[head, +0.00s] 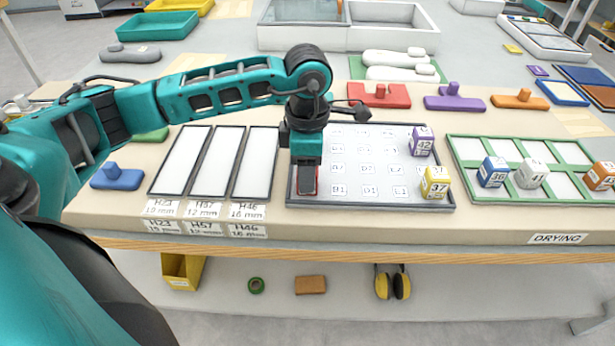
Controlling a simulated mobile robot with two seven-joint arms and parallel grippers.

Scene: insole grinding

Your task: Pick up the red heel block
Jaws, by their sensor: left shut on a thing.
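My left gripper (306,180) reaches in from the left and points down over the left part of the grey marked tray (375,199). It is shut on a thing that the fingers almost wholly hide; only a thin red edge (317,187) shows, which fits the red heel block. I cannot tell whether the block touches the tray. A purple cube (422,141) and a yellow cube (435,181) stand at the tray's right side. My right gripper is not in view.
A dark-framed three-panel tray (188,161) lies left of the gripper. A green-framed tray (450,165) with blue, white and orange cubes lies right. Knobbed red (366,98), purple (455,103) and orange (520,102) pieces stand behind. The marked tray's middle is clear.

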